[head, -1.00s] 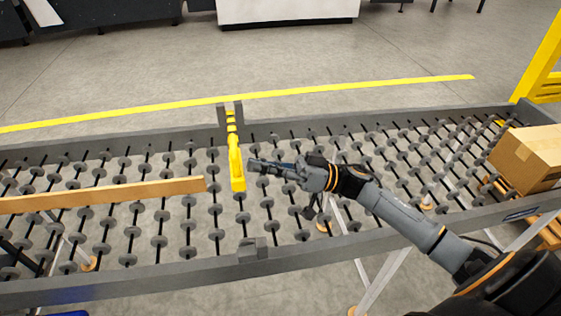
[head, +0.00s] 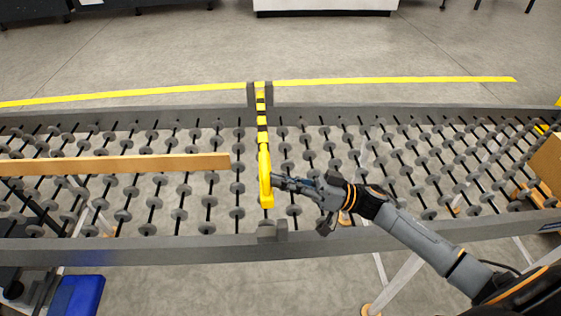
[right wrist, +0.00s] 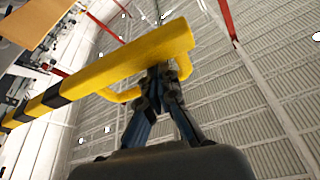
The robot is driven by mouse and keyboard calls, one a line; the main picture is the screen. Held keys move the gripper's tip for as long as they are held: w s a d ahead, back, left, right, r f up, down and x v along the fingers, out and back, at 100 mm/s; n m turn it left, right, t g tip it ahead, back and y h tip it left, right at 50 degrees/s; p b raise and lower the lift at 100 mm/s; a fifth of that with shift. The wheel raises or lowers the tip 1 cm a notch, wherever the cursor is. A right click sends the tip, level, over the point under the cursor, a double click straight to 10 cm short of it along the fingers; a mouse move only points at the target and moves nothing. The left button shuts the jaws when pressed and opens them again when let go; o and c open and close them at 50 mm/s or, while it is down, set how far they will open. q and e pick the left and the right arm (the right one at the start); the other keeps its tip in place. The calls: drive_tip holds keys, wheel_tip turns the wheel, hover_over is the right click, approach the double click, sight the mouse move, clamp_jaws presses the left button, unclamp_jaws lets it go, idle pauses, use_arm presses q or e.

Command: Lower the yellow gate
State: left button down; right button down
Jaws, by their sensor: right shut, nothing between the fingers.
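The yellow gate (head: 264,160) with black bands reaches across the roller conveyor from a grey bracket (head: 252,96) on the far rail. Its free end is a little short of the grey catch (head: 272,230) on the near rail in the head view. My right gripper (head: 277,182) is shut with nothing between its fingers, close against the right side of the gate's free end. In the right wrist view, the gripper's fingertips (right wrist: 163,76) are at the yellow handle loop (right wrist: 184,64) under the gate (right wrist: 140,52). Whether they touch it I cannot tell. My left gripper is out of view.
A long tan board (head: 115,164) lies over the conveyor rollers left of the gate. A cardboard box (head: 547,160) is at the right edge. The near rail (head: 150,250) runs along the front. Rollers right of the gate are bare. A blue bin (head: 76,296) is at lower left.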

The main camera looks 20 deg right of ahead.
drive_tip(key=f, duration=0.2)
drive_tip(key=s+f+b, duration=0.1)
drive_tip(key=f, duration=0.1)
drive_tip(key=shift+a+f, duration=0.1)
drive_tip(key=shift+f, duration=0.15)
